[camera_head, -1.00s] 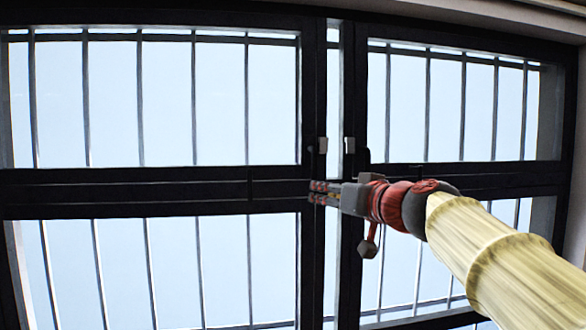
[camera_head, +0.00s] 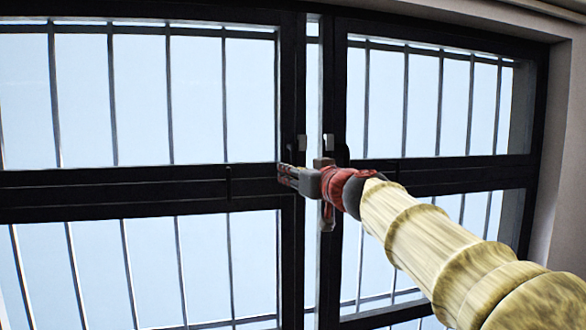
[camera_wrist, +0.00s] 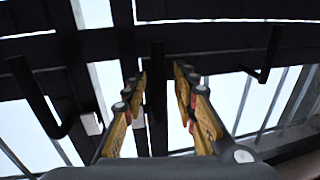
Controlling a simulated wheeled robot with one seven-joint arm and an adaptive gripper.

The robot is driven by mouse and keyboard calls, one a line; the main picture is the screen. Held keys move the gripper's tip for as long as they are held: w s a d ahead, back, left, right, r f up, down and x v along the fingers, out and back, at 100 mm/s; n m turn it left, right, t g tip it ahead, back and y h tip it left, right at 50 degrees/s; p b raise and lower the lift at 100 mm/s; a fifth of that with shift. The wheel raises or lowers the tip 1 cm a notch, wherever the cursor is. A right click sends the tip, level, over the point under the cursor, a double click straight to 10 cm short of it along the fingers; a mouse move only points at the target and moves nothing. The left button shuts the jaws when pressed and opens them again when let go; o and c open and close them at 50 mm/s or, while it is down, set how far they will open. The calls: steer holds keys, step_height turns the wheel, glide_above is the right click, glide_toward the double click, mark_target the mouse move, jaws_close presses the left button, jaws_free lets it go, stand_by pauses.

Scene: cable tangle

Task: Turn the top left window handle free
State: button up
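The black-framed window has an upper left pane (camera_head: 140,95) with dark vertical bars behind it. A short dark upright piece (camera_head: 228,182) is on the left crossbar. My gripper (camera_head: 285,175) is at the crossbar beside the central post, below the left mount. In the wrist view, my gripper (camera_wrist: 160,75) is open, its fingers apart. A dark upright bar (camera_wrist: 158,95) shows between them. Contact cannot be told. Hooked dark handles show at left (camera_wrist: 38,98) and right (camera_wrist: 262,70).
The lower left pane (camera_head: 150,265) and upper right pane (camera_head: 425,100) are barred too. Dark crossbars and the central post (camera_head: 292,80) stand close around my gripper. A pale wall (camera_head: 562,150) borders the window on the right.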

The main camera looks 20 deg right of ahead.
steer(key=shift+d, duration=0.1)
steer(key=shift+c, duration=0.3)
jaws_close()
stand_by(0.7)
